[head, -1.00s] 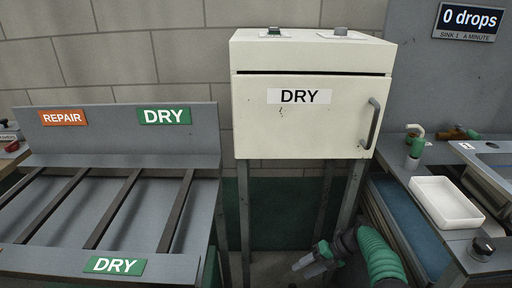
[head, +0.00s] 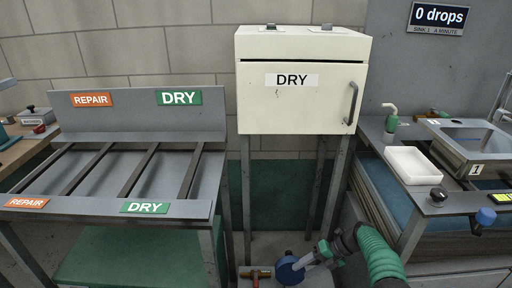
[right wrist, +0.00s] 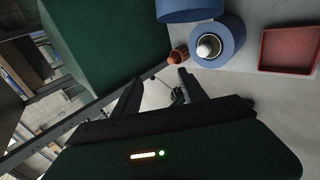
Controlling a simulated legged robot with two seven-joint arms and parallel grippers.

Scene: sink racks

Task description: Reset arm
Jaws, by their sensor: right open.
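My right arm, with its green ribbed hose, comes in at the bottom of the head view. Its right gripper (head: 308,260) hangs low in front of the drying cabinet's legs. In the right wrist view the two dark fingers of the right gripper (right wrist: 160,88) stand apart with nothing held between them. My left gripper is not in view. The white cabinet (head: 300,97) marked DRY has its door shut.
A slatted rack (head: 110,207) with REPAIR and DRY signs stands at left. A white tray (head: 413,165) and a sink (head: 470,138) are at right.

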